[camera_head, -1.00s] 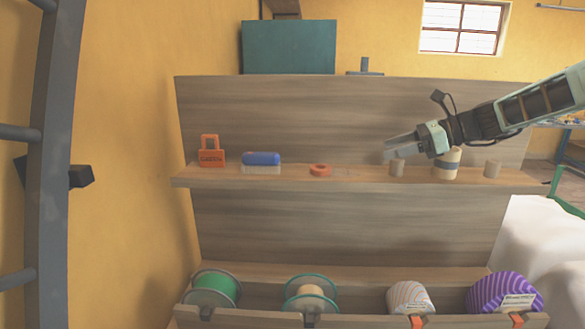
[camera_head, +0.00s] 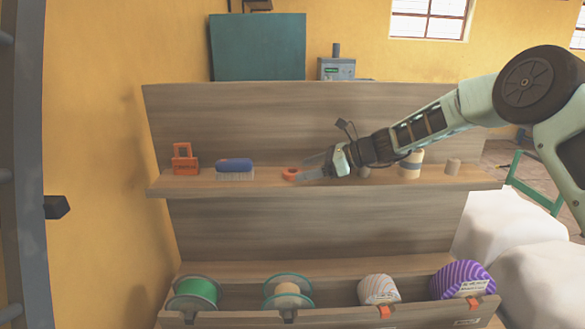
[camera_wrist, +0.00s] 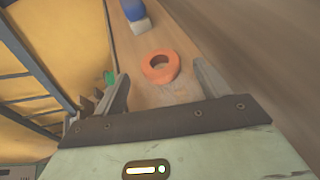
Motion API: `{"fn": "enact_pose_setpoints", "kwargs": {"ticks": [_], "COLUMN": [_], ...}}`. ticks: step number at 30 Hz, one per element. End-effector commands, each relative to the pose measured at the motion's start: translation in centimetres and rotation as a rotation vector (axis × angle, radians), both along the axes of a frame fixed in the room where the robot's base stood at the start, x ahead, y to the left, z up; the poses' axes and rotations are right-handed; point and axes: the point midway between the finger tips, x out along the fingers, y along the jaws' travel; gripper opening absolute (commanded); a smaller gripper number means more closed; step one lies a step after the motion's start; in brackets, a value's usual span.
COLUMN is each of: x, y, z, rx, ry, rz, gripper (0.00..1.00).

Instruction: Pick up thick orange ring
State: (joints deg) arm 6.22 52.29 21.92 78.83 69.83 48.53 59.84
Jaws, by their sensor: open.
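The thick orange ring (camera_head: 289,174) lies flat on the upper wooden shelf. In the wrist view the orange ring (camera_wrist: 159,67) lies just beyond my open fingers, roughly centred between them, with its hole visible. My gripper (camera_head: 308,168) is open and empty, low over the shelf. Its fingertips are close to the ring's right side in the head view. In the wrist view my gripper (camera_wrist: 160,82) shows both fingers spread, one at each side of the ring. I cannot tell whether a finger touches it.
A blue-topped brush (camera_head: 234,168) and an orange padlock-shaped item (camera_head: 185,158) stand left of the ring. A beige roll (camera_head: 410,164) and small cylinders, one at the shelf's right (camera_head: 453,166), stand to the right. The shelf's back board (camera_head: 250,120) rises behind.

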Motion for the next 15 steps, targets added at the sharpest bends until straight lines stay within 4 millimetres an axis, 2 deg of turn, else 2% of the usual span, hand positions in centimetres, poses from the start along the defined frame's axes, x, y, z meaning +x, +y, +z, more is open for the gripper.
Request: {"fn": "enact_pose_setpoints", "kwargs": {"ticks": [3,6,14,15], "x": [0.3,0.5,0.6,0.6], "y": [1.5,2.2,2.3,2.3], "z": [-0.3,-0.8,-1.0,-1.0], "rx": [0.000,0.000,0.000,0.000], "ry": [0.001,0.001,0.000,0.000], "rz": [0.003,0.000,-0.001,-0.001], "gripper": [0.75,0.75,0.75,0.63]}}
